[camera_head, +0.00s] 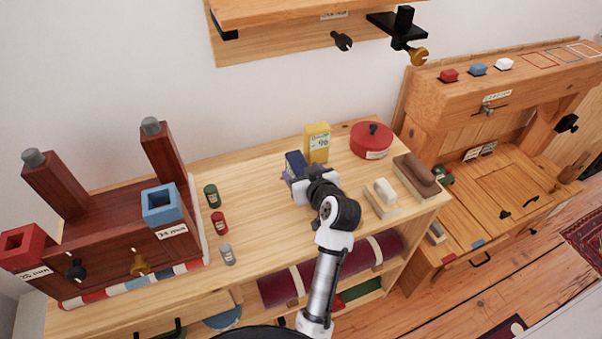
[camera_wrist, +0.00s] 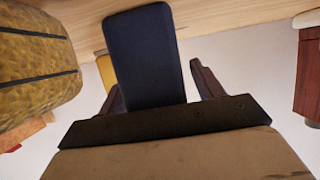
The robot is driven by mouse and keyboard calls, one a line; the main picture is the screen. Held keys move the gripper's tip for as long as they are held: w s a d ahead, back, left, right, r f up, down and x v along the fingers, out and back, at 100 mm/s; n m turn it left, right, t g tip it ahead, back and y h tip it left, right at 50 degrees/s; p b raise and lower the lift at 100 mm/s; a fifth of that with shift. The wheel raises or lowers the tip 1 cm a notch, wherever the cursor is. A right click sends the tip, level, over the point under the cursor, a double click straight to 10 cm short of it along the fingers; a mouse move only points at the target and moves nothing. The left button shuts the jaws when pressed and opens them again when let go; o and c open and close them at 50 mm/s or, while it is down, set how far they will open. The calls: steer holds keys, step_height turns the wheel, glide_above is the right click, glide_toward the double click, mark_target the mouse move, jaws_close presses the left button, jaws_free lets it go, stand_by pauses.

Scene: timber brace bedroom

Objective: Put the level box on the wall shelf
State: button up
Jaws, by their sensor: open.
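A dark blue box (camera_head: 294,164) stands on the wooden cabinet top; I cannot read its label, so I cannot tell if it is the level box. A yellow box (camera_head: 318,142) with a pale label stands just behind it to the right. My gripper (camera_head: 297,183) is at the blue box. In the wrist view the blue box (camera_wrist: 140,50) lies between the two dark fingers of my open gripper (camera_wrist: 157,92), with a gap visible on the right. Slivers of yellow show behind it. The wooden wall shelf (camera_head: 270,12) is above, only partly in view.
A red lidded pot (camera_head: 371,140) and brushlike blocks (camera_head: 416,174) are to the right. Small green (camera_head: 211,195), red (camera_head: 219,222) and grey (camera_head: 228,254) cans stand left. A dark wood rack (camera_head: 110,240) fills the left end.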

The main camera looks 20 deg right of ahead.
steer(key=c, duration=1.2)
steer(key=shift+c, duration=0.4)
steer(key=shift+r, duration=0.15)
